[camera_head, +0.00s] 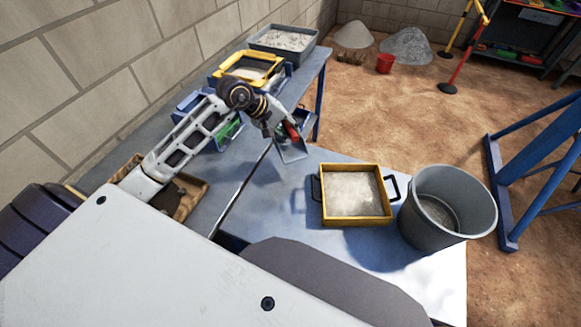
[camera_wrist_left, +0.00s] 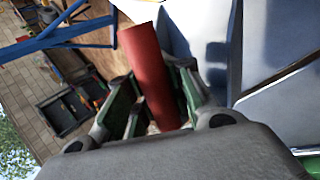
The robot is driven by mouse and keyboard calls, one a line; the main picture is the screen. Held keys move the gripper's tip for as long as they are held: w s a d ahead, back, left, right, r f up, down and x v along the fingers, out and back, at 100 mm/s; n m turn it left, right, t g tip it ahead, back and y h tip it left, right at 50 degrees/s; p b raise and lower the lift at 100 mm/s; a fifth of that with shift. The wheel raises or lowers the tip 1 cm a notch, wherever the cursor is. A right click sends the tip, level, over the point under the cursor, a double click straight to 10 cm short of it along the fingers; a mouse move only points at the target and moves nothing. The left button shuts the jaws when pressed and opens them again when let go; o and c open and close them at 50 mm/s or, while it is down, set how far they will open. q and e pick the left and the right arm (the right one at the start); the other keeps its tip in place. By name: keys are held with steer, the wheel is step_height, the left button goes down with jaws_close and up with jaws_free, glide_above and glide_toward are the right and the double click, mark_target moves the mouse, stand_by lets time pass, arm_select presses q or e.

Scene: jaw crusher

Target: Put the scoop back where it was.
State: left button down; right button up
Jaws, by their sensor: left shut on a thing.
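My left gripper (camera_head: 283,128) is shut on the red handle of the scoop, over the gap side of the blue-grey tables. The scoop's grey metal pan (camera_head: 292,151) hangs down below the fingers, apart from the table top as far as I can tell. In the left wrist view the red handle (camera_wrist_left: 150,75) stands between the two fingers; the pan is hidden there. My right gripper is not in view.
A yellow-rimmed tray of pale powder (camera_head: 354,192) and a grey bucket (camera_head: 447,206) stand on the near table. A yellow frame (camera_head: 246,68) and a grey tray of gravel (camera_head: 283,39) stand on the back table. A wooden box (camera_head: 186,196) lies under my arm.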

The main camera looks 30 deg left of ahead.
mark_target(291, 143)
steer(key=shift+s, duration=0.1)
arm_select(q)
step_height(291, 143, down, 5)
steer(key=shift+f+p, duration=0.15)
steer(key=shift+p, duration=0.2)
steer(key=shift+f, duration=0.45)
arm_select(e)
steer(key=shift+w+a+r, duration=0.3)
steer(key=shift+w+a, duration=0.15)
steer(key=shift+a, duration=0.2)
arm_select(q)
steer(key=shift+f, duration=0.15)
step_height(291, 143, down, 2)
steer(key=shift+f, duration=0.7)
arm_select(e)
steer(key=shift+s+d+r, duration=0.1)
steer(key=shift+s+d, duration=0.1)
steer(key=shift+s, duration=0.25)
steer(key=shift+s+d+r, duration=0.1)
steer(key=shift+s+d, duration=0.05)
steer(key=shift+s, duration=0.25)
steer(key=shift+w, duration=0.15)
